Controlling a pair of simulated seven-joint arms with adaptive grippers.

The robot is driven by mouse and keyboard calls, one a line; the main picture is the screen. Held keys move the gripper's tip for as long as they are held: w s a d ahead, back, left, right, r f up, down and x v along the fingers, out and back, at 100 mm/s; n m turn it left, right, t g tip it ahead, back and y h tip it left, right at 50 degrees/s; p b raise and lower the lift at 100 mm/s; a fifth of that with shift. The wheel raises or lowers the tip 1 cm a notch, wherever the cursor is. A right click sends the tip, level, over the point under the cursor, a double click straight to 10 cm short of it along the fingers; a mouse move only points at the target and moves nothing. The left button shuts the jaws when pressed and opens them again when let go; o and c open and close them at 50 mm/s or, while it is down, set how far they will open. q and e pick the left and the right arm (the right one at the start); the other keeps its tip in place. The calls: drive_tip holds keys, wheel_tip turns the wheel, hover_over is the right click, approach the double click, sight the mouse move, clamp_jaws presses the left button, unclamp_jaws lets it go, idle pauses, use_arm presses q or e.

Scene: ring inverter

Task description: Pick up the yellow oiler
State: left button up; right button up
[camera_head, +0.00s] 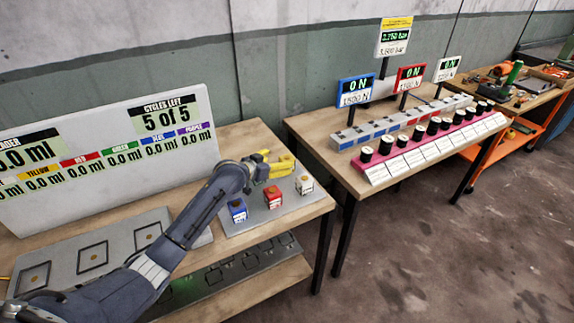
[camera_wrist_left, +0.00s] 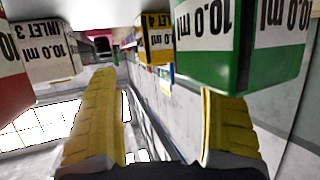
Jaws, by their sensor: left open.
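The yellow oiler (camera_head: 287,161) stands on the grey plate (camera_head: 258,215) at the far right end of the near table. My left gripper (camera_head: 272,168) is just to its left, with yellow fingers that partly blend with it. In the left wrist view my open left gripper (camera_wrist_left: 155,88) has its fingers wide apart with nothing between them. The yellow oiler (camera_wrist_left: 157,38) shows upside down ahead, beyond the fingertips. A green oiler (camera_wrist_left: 240,45) is close, at the right finger. My right gripper is not in view.
Blue (camera_head: 238,210), red (camera_head: 272,197) and white (camera_head: 304,184) oilers stand on the plate. A white oiler (camera_wrist_left: 45,48) and a red one (camera_wrist_left: 10,80) are at left in the wrist view. A display board (camera_head: 110,150) stands behind my left arm.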

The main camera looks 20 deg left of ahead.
sight(286, 158)
use_arm(q)
drive_tip(key=shift+x, duration=2.5)
drive_tip(key=shift+r, duration=0.1)
drive_tip(key=shift+c, duration=0.4)
drive_tip(key=c, duration=1.4)
